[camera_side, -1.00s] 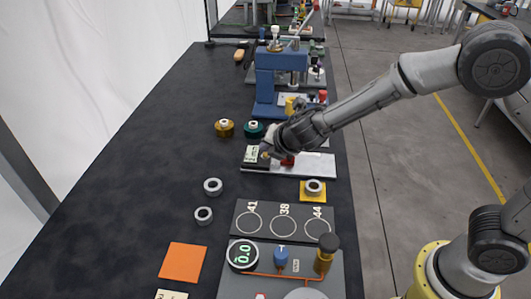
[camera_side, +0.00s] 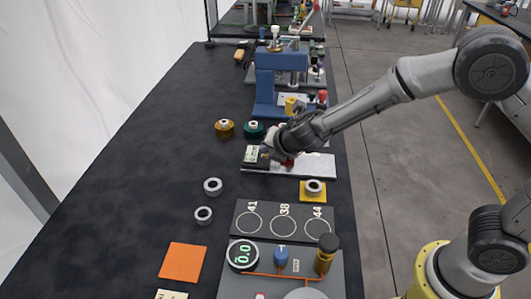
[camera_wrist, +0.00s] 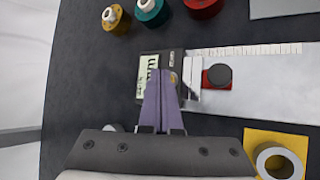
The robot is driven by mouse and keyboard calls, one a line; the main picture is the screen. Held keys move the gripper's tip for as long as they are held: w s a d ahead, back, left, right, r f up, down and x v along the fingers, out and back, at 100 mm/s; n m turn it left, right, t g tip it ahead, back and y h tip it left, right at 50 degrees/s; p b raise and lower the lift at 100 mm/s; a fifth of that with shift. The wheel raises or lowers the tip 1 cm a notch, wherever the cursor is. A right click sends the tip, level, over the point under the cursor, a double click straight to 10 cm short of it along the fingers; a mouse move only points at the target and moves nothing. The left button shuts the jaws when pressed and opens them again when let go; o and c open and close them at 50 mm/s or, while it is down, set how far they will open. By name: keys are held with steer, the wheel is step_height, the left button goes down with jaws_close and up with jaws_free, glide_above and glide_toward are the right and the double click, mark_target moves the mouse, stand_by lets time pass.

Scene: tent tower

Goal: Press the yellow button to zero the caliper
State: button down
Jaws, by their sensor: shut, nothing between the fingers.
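The caliper lies flat on the dark bench, with a pale ruled beam (camera_side: 318,163) and a dark slider housing with a pale green display (camera_side: 251,154). In the wrist view the display (camera_wrist: 147,77) is left of my fingers, and its digits are partly covered and not legible. A small yellow-orange spot, seemingly the yellow button (camera_wrist: 173,78), shows just right of my fingertips. My gripper (camera_wrist: 160,75) is shut and empty, its purple fingers over the slider housing. I cannot tell whether the tips touch it. In the side view my gripper (camera_side: 267,153) hides part of the slider.
A red block with a grey knob (camera_wrist: 218,76) sits on the caliper. Gold (camera_side: 224,127) and green (camera_side: 253,129) capped pieces stand behind. A grey ring rests on a yellow plate (camera_side: 304,197). Two loose rings (camera_side: 213,186) lie in front. A blue press (camera_side: 270,84) stands farther back.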

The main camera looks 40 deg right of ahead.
mark_target(267, 159)
steer(key=shift+r, duration=0.7)
steer(key=shift+r, duration=2.55)
